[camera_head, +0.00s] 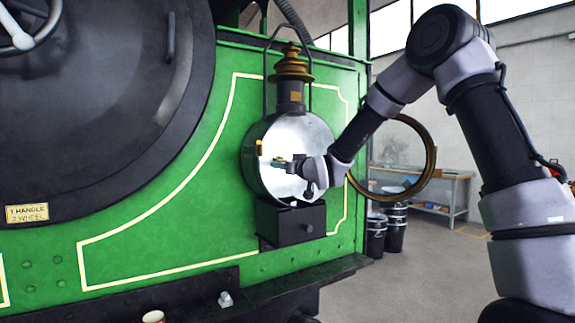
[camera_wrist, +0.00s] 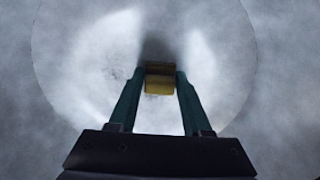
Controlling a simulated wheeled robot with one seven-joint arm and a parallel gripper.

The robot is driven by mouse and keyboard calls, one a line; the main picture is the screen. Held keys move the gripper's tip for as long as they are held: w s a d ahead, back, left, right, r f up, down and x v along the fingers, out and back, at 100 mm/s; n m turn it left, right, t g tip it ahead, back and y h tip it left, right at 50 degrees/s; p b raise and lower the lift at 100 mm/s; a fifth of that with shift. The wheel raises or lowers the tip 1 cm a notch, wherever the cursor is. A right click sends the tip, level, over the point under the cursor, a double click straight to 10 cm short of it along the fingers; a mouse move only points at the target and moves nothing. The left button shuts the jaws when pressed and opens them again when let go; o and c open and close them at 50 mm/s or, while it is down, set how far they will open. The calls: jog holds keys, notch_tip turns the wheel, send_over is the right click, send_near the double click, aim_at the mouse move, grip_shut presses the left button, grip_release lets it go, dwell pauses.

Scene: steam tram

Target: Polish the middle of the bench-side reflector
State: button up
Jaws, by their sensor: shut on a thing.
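The reflector (camera_head: 305,132) is the silvery round bowl inside the open headlamp on the green tram front. In the wrist view the reflector (camera_wrist: 75,55) fills the picture, with a hazy grey outer area, a paler round middle and dark speckles left of the block. My gripper (camera_wrist: 160,80) is shut on a small yellow block (camera_wrist: 159,85), which lies over the middle of the reflector. A dark shadow sits at the block's far edge; I cannot tell whether it touches the surface. In the head view my gripper (camera_head: 282,162) reaches into the lamp from the right.
The lamp's brass-rimmed door (camera_head: 431,160) hangs open at the right, close beside my forearm. A brass chimney (camera_head: 291,68) tops the lamp. A ledge (camera_head: 250,300) runs below, with a small cup (camera_head: 153,317). A workbench (camera_head: 425,190) and black bins (camera_head: 394,230) stand behind.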

jog(key=shift+s+a+r, duration=0.5)
jog(key=shift+a+r, duration=0.15)
jog(key=shift+a, duration=0.15)
jog(key=shift+w+d, duration=2.95)
jog(key=shift+d, duration=1.5)
jog(key=shift+s+a, duration=1)
jog(key=shift+a, duration=0.5)
jog(key=shift+s+a, duration=0.95)
jog(key=shift+a, duration=0.55)
jog(key=shift+s+a, duration=1)
jog(key=shift+a, duration=0.5)
jog(key=shift+v, duration=2.9)
jog(key=shift+d, duration=0.1)
